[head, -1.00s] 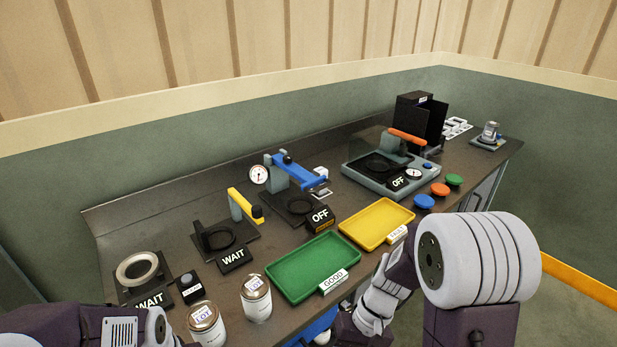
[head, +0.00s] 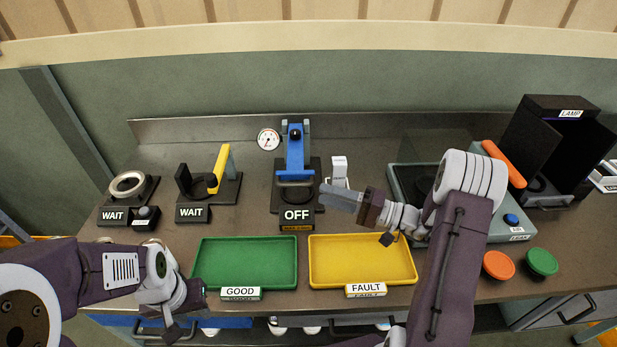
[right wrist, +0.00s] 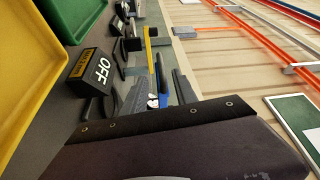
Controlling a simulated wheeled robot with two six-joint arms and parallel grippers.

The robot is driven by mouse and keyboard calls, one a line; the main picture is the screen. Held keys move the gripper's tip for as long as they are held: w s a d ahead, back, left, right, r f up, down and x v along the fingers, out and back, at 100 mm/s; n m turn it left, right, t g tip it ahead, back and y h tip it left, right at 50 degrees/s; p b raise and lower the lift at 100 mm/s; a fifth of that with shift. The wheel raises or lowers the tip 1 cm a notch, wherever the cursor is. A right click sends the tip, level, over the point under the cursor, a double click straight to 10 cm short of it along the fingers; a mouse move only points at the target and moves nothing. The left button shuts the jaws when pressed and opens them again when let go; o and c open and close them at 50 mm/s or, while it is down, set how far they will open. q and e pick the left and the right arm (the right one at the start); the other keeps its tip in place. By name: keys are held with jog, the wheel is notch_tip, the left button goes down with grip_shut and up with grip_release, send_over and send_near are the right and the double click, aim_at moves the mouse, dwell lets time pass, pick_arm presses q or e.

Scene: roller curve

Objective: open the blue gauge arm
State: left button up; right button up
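The blue gauge arm (head: 295,160) lies lowered over its dark fixture (head: 282,203) in the head view, with a black knob near its far end. The round dial (head: 269,139) is beside it, and an OFF sign (head: 297,215) stands in front. My right gripper (head: 328,196) is just right of the sign, apart from the blue arm. In the right wrist view its two grey fingers (right wrist: 160,95) are spread, with the blue arm (right wrist: 162,78) showing in line with the gap. My left gripper (head: 190,308) is low at the table's front left; its fingers are unclear.
A green GOOD tray (head: 245,262) and a yellow FAULT tray (head: 350,262) lie in front. A yellow-armed fixture (head: 222,165) stands left. A leak station (head: 408,185) with an orange handle (head: 504,164) is right, partly behind my right arm. A small white item (head: 339,170) is near the gripper.

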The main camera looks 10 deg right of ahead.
aim_at(295, 183)
jog(key=p+x, duration=0.2)
jog(key=x, duration=0.6)
jog(key=shift+w+a+r, duration=0.15)
jog(key=shift+w+a, duration=0.3)
jog(key=shift+a, duration=0.25)
jog(key=shift+c, duration=0.3)
jog(key=shift+d, duration=0.1)
grip_shut()
dwell(0.4)
